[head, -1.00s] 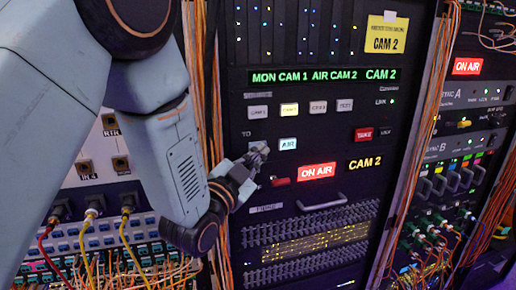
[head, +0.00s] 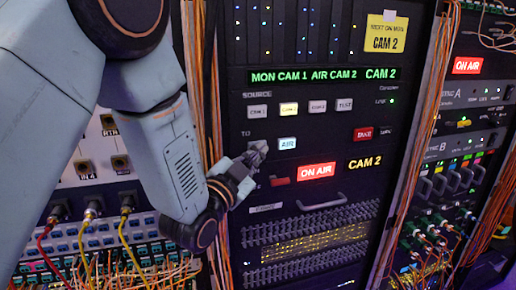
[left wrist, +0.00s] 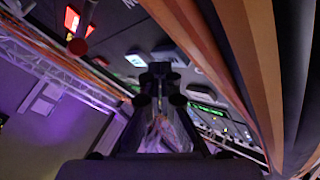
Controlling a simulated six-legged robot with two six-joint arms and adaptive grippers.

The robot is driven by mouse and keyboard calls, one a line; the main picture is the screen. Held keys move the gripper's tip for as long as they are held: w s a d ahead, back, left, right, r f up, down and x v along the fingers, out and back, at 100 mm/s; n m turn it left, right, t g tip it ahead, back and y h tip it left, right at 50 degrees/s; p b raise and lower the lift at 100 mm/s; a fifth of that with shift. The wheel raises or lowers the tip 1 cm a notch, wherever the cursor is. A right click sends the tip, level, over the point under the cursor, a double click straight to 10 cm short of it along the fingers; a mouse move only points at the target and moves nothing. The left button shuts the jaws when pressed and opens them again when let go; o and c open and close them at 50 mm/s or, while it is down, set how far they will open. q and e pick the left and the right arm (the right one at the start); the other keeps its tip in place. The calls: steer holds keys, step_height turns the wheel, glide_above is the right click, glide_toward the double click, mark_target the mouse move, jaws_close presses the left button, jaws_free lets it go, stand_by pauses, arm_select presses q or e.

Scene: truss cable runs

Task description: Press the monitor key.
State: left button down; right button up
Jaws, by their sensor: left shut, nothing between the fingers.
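The source panel (head: 325,155) has a TO row with a lit white-blue AIR key (head: 288,143). The green display (head: 305,76) reads MON CAM 1, AIR CAM 2. My right gripper is not in view.
Above are source keys, with CAM 2 (head: 289,109) lit yellow. A red TAKE key (head: 363,134) is to the right. A red switch lever (head: 280,181) and an ON AIR sign (head: 317,172) are just below. Orange cables (head: 213,80) hang close left of the panel.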

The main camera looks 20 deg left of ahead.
arm_select(q)
steer(key=shift+a, duration=0.1)
steer(key=shift+w, duration=0.25)
steer(key=shift+s, duration=0.3)
steer(key=shift+s+d+f, duration=0.1)
steer(key=shift+s+d, duration=0.3)
steer(key=shift+d, duration=0.1)
steer(key=shift+s, duration=0.1)
